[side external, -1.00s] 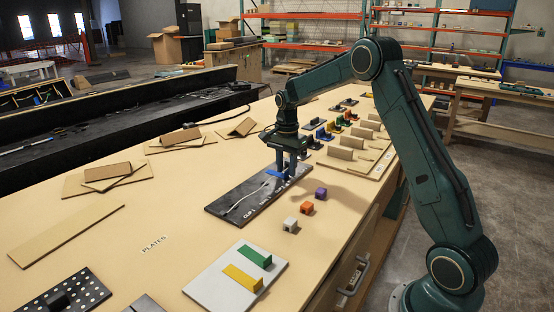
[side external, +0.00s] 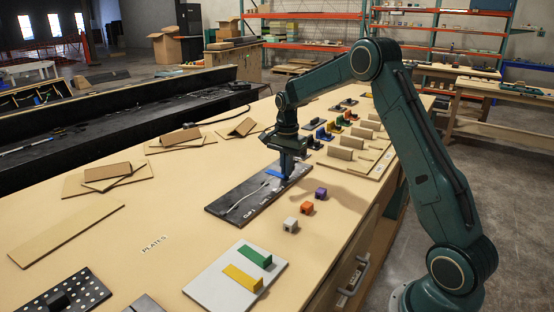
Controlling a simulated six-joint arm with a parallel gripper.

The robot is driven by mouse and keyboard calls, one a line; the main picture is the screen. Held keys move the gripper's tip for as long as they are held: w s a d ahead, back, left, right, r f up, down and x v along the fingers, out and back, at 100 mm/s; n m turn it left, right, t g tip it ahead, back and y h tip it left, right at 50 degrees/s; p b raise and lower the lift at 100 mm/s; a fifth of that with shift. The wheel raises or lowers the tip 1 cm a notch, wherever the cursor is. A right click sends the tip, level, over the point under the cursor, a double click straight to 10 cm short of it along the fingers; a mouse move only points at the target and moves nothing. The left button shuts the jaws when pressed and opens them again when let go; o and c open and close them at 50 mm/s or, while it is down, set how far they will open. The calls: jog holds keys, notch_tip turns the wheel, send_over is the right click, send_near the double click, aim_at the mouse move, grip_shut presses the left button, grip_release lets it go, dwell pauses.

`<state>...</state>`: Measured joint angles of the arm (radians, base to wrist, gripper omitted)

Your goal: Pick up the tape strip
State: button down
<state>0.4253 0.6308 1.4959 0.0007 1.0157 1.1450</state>
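A short blue strip (side external: 274,173), which looks like the tape strip, lies on the far part of a black board (side external: 228,208) on the bench. A thin grey cord-like line (side external: 246,196) and white lettering also show on the board. My gripper (side external: 287,178) points down over the far end of the board, just right of the visible blue strip. Its fingers overlap in this view, so their gap is hidden. I cannot tell whether they touch the strip or the board.
Small white (side external: 290,224), orange (side external: 306,208) and purple (side external: 320,193) blocks stand right of the board. A white plate (side external: 212,283) with yellow and green bars lies in front. Cardboard pieces (side external: 107,178) lie left. Several coloured parts stand behind my gripper.

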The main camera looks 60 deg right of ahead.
jog(key=shift+r, duration=0.1)
notch_tip(320, 180, up, 20)
dwell(0.9)
dwell(0.6)
jog(key=shift+r, duration=1.9)
jog(key=shift+a+f, duration=0.1)
